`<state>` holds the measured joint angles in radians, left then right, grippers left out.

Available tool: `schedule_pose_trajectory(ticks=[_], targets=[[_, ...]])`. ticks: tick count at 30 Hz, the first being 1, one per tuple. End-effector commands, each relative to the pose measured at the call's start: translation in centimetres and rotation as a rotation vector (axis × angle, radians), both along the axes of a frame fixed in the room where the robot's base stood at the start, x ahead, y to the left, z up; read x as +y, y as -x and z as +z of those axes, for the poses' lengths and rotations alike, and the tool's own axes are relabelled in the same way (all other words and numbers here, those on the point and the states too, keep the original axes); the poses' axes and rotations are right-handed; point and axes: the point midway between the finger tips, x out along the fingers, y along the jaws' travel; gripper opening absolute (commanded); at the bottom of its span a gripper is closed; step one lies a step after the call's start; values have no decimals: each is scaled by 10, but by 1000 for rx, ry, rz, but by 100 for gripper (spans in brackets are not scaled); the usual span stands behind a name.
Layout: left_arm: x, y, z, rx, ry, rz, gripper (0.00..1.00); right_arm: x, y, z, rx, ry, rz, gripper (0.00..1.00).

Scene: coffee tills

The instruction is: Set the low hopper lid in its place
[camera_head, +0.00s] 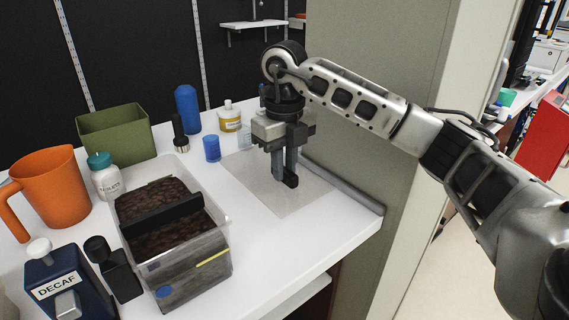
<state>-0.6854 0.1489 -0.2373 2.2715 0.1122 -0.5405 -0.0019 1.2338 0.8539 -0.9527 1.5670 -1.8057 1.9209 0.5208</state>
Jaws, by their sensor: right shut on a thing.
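The hopper (218,262) is a clear-walled bin at the front left of the white counter. Dark coffee beans show in it on both sides of a black bar (162,213), and its top is open. The hopper lid (262,192) looks like a thin, clear panel lying flat on the counter, to the right of the hopper. My right gripper (284,181) points down over the panel and is shut at its dark handle; the fingers partly hide the grip. My left gripper is out of view.
A blue cup (211,148) stands behind the lid. A grey rail (345,187) edges the counter's right.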

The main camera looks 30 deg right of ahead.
Motion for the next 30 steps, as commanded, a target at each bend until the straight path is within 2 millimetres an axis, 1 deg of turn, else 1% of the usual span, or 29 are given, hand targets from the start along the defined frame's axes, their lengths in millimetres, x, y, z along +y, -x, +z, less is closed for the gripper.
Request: schedule_pose_trajectory(ticks=[5,8,10,30], targets=[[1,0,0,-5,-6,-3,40,0,0,0,-1,0,0,0],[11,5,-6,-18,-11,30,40,0,0,0,-1,0,0,0],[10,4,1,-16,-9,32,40,0,0,11,-2,0,0,0],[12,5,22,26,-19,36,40,0,0,64,-2,0,0,0]])
